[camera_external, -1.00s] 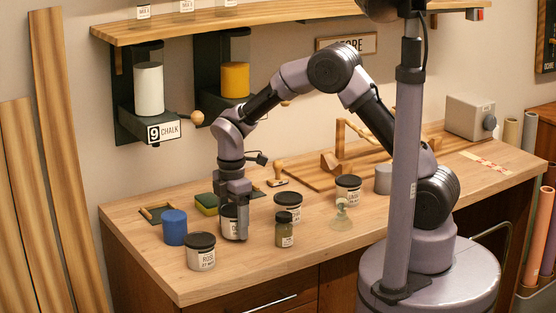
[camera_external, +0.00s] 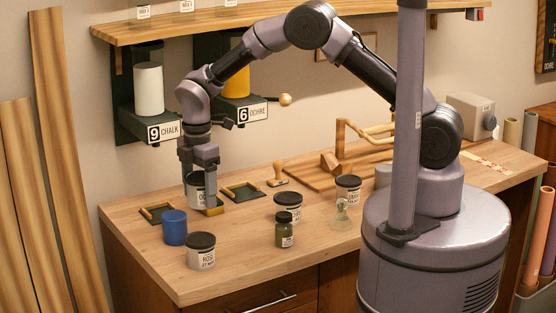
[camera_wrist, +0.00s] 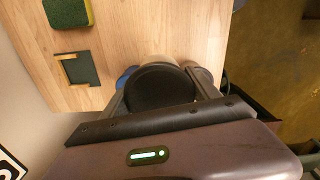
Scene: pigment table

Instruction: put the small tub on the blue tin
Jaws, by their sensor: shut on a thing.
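My gripper (camera_external: 203,180) is shut on a small white tub (camera_external: 195,197) with a label, and holds it upright above the table. In the wrist view its black lid (camera_wrist: 160,88) sits between the fingers (camera_wrist: 163,100). The blue tin (camera_external: 175,228) stands on the table, lower and to the left of the held tub in the external view. In the wrist view the blue tin (camera_wrist: 124,77) is mostly hidden behind the tub and a finger. Nothing shows on top of the tin.
A rose tub (camera_external: 201,252) stands close to the tin. Two more lidded tubs (camera_external: 288,209) (camera_external: 348,189), a dark jar (camera_external: 284,232) and a glass bottle (camera_external: 342,214) stand to the right. A sponge (camera_wrist: 67,12) and shallow tray (camera_wrist: 68,76) lie nearby. The chalk dispenser (camera_external: 150,127) hangs behind.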

